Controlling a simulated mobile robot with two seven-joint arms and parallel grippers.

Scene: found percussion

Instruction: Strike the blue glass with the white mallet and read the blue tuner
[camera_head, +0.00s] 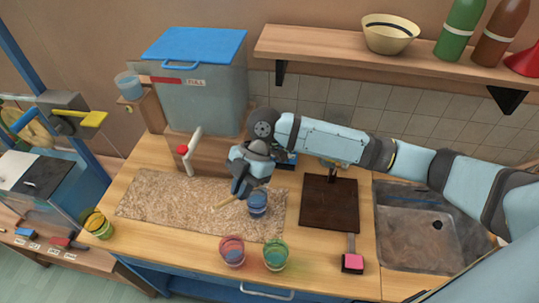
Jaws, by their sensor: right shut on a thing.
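The blue glass (258,204) stands upright on the beige speckled mat (150,201). My right gripper (238,192) is just left of and above it, pointing down, shut on a thin tan stick (222,203) that sticks out to the lower left. The stick looks like a mallet handle; I cannot make out a white head. Whether it touches the glass cannot be told. A small dark device with some blue (286,160) sits behind my right wrist, partly hidden; I cannot tell whether it is the blue tuner. My left gripper is not in view.
A red glass (232,251) and a green glass (275,256) stand near the front edge, a yellow one (98,224) at left. A blue-lidded tank (205,105) stands behind. A dark board (330,205), pink-faced object (352,263) and sink (420,240) lie right.

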